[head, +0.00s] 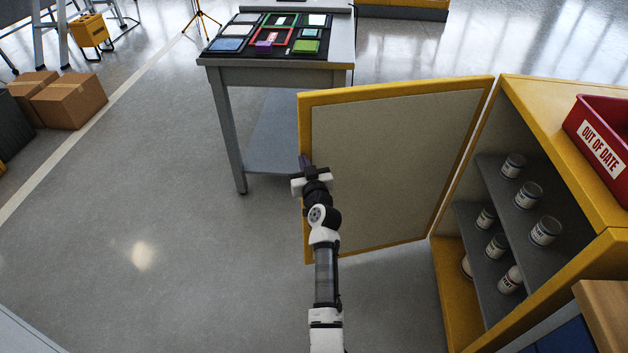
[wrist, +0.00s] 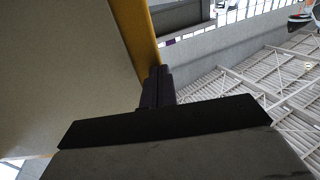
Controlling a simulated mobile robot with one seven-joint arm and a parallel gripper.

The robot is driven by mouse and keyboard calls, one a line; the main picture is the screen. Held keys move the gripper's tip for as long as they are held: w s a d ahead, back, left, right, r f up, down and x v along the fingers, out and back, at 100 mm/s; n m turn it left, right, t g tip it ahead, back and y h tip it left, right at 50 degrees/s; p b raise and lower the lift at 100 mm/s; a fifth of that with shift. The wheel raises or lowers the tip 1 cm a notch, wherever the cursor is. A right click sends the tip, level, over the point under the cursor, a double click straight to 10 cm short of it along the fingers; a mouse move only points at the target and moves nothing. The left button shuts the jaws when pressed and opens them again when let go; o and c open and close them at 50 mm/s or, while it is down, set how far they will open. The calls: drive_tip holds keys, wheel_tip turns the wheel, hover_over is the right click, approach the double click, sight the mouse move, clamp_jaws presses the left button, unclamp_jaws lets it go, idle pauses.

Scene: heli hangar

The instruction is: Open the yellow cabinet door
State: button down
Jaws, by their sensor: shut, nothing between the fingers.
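The yellow cabinet (head: 465,280) stands at the right of the head view. Its yellow-edged door (head: 395,165) is swung wide open, with its pale inner panel facing me. Cans stand on the grey shelves inside. My gripper (head: 306,162) is at the door's free left edge, with its fingers shut and nothing held. In the wrist view the dark fingers (wrist: 158,88) are together beside the yellow door edge (wrist: 136,40). I cannot tell whether they touch it. The door's outer face and handle are hidden.
A grey workbench (head: 275,75) with coloured trays stands behind the door. A red bin (head: 605,140) marked "OUT OF DATE" sits on the cabinet. Cardboard boxes (head: 68,101) lie at the far left. The floor (head: 150,220) left of my arm is clear.

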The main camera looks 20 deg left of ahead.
drive_tip(key=b+x, duration=0.4)
drive_tip(key=x, duration=0.5)
drive_tip(key=shift+b, duration=0.3)
